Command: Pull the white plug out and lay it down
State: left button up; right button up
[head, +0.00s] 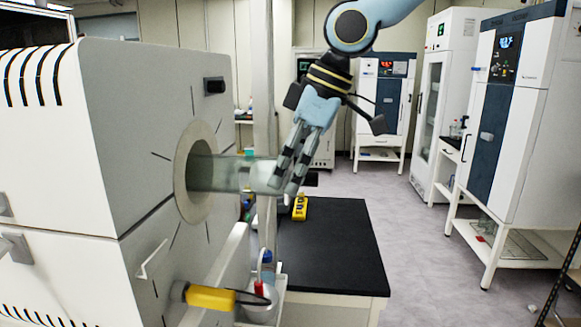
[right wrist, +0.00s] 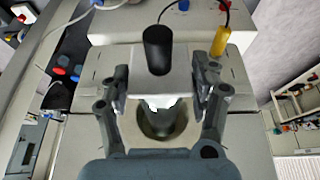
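A clear glass tube (head: 228,174) sticks out of the round port in the front of the white furnace-like unit. The white plug (head: 263,175) shows whitish at the tube's free end, partly behind my fingers. My right gripper (head: 283,187) reaches down to that end from the upper right. In the right wrist view the plug (right wrist: 160,90) fills the space between the two finger pads of my right gripper (right wrist: 160,101), with the tube and port behind it. The fingers appear closed on its sides. My left gripper is not in view.
The unit (head: 150,140) stands at the left. A black-topped bench (head: 335,245) lies below and right of the tube, mostly clear, with a yellow item (head: 300,207) at its back left. A yellow-handled tool (head: 210,297) is in front. White cabinets stand behind.

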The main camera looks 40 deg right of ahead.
jog(key=c, duration=0.4)
jog(key=o, duration=1.1)
jog(key=shift+o, duration=0.2)
